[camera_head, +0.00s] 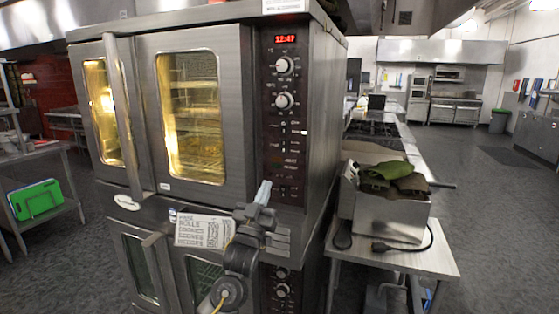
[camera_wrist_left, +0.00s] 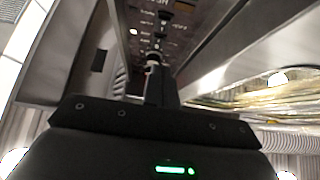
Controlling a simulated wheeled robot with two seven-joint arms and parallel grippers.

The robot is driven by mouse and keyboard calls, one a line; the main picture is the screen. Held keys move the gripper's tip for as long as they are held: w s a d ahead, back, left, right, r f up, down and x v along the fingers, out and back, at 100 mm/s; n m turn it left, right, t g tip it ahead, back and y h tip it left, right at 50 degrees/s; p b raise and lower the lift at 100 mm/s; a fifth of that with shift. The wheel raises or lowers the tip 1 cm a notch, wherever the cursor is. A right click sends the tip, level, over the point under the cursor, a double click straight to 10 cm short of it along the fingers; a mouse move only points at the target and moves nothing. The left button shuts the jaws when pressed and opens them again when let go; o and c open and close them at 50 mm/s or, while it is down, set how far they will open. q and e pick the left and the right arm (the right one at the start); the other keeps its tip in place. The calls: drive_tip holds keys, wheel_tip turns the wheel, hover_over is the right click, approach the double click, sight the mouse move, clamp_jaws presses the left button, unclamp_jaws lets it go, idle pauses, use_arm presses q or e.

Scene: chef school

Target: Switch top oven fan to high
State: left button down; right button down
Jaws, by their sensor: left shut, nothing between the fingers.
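The top oven (camera_head: 240,90) is a steel double-door oven with lit, yellow windows. Its dark control panel (camera_head: 271,140) has a red clock reading 12:47, two round knobs and a column of small switches below them; it also shows in the left wrist view (camera_wrist_left: 185,20). The switch labels are too small to tell which is the fan switch. My left gripper (camera_head: 263,190) is shut and empty, pointing up in front of the lower left of this panel. In the left wrist view its fingertips (camera_wrist_left: 153,60) point at the panel's small switches; I cannot tell if they touch.
A second oven (camera_head: 164,237) sits below, with its own panel. A paper sign (camera_head: 204,231) is between the ovens. A steel fryer-like box (camera_head: 392,216) with dark green cloths and a cable stands on a side table (camera_head: 437,262) to the right. Open floor lies beyond it.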

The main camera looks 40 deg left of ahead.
sight(283, 147)
use_arm(q)
drive_tip(key=shift+w+a+f+p+x, duration=0.1)
drive_tip(key=shift+w+f+p+x, duration=0.25)
drive_tip(key=shift+p+x, duration=1.25)
drive_tip(key=shift+w+a+f+p+x, duration=0.15)
drive_tip(key=shift+f+p+x, duration=0.3)
drive_tip(key=shift+x, duration=2.2)
drive_tip(key=shift+w+a+f+p+x, duration=0.1)
drive_tip(key=shift+w+f+p+x, duration=0.25)
drive_tip(key=shift+p+x, duration=1.25)
drive_tip(key=shift+w+r+b, duration=0.35)
drive_tip(key=shift+w+b, duration=0.05)
drive_tip(key=shift+b, duration=0.2)
